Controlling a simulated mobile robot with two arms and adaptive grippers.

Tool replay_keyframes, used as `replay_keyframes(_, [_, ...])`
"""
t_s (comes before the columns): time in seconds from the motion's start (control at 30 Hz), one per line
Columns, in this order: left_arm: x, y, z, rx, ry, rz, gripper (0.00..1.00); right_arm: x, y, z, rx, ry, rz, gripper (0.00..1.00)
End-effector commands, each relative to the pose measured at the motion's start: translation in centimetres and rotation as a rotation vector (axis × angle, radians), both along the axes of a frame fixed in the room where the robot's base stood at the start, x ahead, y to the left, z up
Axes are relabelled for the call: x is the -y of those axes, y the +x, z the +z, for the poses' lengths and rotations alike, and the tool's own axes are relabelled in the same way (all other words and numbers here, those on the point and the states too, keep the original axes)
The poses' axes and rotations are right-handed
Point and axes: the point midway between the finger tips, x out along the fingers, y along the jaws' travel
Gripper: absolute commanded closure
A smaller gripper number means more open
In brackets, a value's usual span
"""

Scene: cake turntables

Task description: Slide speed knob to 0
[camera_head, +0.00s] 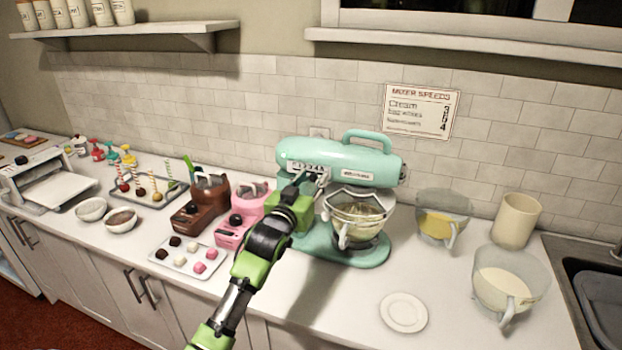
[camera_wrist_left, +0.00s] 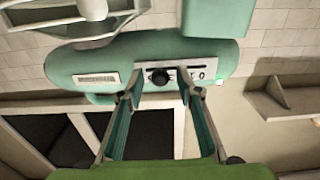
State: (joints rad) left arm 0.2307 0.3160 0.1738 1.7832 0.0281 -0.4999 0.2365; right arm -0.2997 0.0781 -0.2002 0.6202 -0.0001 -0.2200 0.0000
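The teal stand mixer (camera_head: 330,155) stands on the counter against the tiled wall. Its white speed panel is on the side of the head. In the left wrist view, which is upside down, the black round speed knob (camera_wrist_left: 159,77) sits on that panel (camera_wrist_left: 196,75), with a dark slot beside it to the right. My left gripper (camera_head: 309,182) is at the mixer head in the head view. In the left wrist view its two fingers (camera_wrist_left: 158,95) are apart, one on each side of the knob. I cannot tell whether they touch the panel. My right gripper is not in view.
A glass bowl (camera_head: 357,222) is under the mixer head. A pink machine (camera_head: 232,233) and a brown one (camera_head: 200,207) stand close to the left of the mixer. Glass jugs (camera_head: 509,284) and a white plate (camera_head: 404,312) are to the right. A "Mixer speeds" sign (camera_head: 420,109) hangs behind.

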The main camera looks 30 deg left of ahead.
Motion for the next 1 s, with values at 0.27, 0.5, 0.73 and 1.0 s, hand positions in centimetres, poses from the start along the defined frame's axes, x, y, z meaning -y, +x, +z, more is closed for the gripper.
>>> replay_keyframes(0.27, [0.0,0.0,0.0,0.000,0.000,0.000,0.83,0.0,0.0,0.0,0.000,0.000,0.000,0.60])
replay_keyframes(0.5, [-0.1,0.0,0.0,-0.001,0.001,0.000,1.00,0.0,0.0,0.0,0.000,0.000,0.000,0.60])
replay_keyframes(0.73, [-4.1,-0.9,0.0,-0.005,0.006,0.004,1.00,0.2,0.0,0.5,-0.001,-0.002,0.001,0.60])
replay_keyframes(1.0, [-6.8,-1.6,0.0,-0.001,0.001,0.003,1.00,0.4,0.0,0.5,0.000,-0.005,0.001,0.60])
